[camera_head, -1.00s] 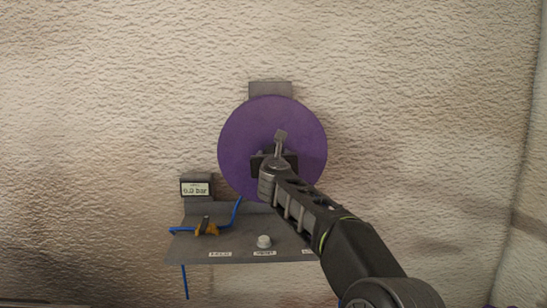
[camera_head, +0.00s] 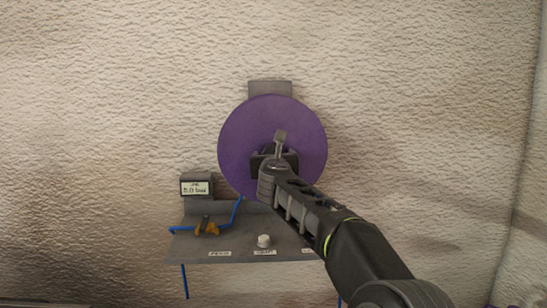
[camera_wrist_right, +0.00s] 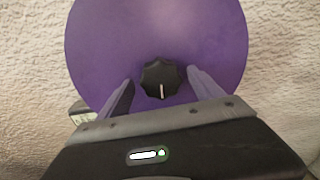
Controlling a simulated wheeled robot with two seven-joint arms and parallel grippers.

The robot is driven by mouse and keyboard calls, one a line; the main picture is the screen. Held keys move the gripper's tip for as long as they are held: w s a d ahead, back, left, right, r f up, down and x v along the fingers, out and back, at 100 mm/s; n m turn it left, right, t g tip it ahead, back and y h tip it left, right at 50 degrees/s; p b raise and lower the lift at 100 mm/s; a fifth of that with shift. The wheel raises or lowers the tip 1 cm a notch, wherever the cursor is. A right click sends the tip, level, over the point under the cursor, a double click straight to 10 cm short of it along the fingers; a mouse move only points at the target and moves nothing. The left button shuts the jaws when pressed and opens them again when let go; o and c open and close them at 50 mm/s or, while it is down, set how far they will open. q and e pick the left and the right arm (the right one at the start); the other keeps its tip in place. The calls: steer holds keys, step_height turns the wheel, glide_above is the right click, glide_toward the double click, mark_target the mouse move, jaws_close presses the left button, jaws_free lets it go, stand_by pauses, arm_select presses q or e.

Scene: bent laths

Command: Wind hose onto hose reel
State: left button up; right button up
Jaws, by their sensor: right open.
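The hose reel (camera_head: 240,143) is a purple disc on a grey wall bracket. In the right wrist view the reel (camera_wrist_right: 205,40) has a black lobed knob (camera_wrist_right: 160,80) with a white mark at its centre. My right gripper (camera_head: 268,157) is in front of the reel's middle. In the right wrist view its two fingers (camera_wrist_right: 160,88) are apart, one on each side of the knob, with clear gaps. The blue hose (camera_head: 237,211) runs from below the reel to a yellow-brown fitting (camera_head: 207,229) on the shelf and hangs under the shelf's left. My left gripper is not in view.
A grey shelf (camera_head: 240,247) with small labels juts out below the reel and carries a white knob (camera_head: 264,241). A small box with a digital display (camera_head: 196,188) stands at its left. Rough plaster wall surrounds it, with free room on both sides.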

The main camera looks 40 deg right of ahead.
steer(key=v, duration=0.6)
steer(key=shift+s+a+b, duration=0.2)
steer(key=shift+b, duration=0.25)
steer(key=shift+c, duration=0.2)
